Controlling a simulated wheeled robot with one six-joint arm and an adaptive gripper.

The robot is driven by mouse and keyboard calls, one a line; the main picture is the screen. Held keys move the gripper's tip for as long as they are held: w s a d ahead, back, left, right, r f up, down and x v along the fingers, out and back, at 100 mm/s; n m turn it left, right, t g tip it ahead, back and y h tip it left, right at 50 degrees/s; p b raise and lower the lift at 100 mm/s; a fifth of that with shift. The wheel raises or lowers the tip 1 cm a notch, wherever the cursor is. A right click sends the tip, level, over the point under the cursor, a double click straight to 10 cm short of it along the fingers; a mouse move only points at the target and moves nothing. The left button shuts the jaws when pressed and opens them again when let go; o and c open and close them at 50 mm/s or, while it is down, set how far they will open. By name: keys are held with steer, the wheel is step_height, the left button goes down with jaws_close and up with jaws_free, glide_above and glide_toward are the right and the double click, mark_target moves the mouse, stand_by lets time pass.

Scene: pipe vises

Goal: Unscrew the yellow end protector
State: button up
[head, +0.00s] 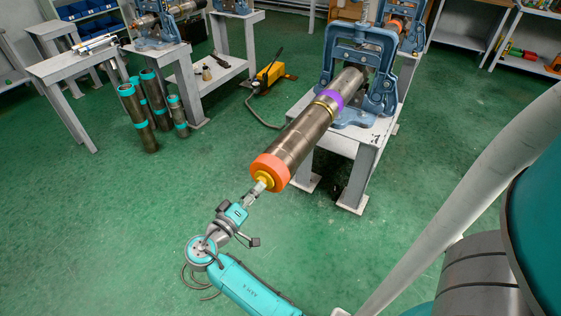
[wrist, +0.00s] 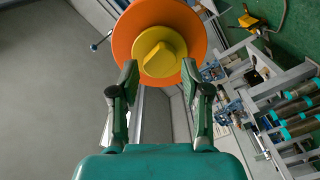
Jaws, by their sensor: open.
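The yellow end protector (head: 265,179) sits at the near end of a brown pipe (head: 303,136), inside an orange collar (head: 270,170). In the wrist view the protector (wrist: 163,42) is a round disc with a raised grip bar, and the orange collar (wrist: 122,40) surrounds it. My gripper (head: 257,189) is close in front of the protector, roughly in line with the pipe. In the wrist view its open fingers (wrist: 160,72) stand left and right of the protector's lower part, with a gap between them. I cannot tell whether either fingertip touches it.
A blue vise (head: 356,60) on a grey stand (head: 360,147) holds the pipe, which has a purple band (head: 330,98). Several upright pipes (head: 135,118) and a yellow pump (head: 269,75) with a hose stand at the left back. The green floor around my arm is clear.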

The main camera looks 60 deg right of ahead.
steer(key=m, duration=0.7)
steer(key=shift+m, duration=0.3)
steer(key=shift+d, duration=0.1)
steer(key=shift+d, duration=0.95)
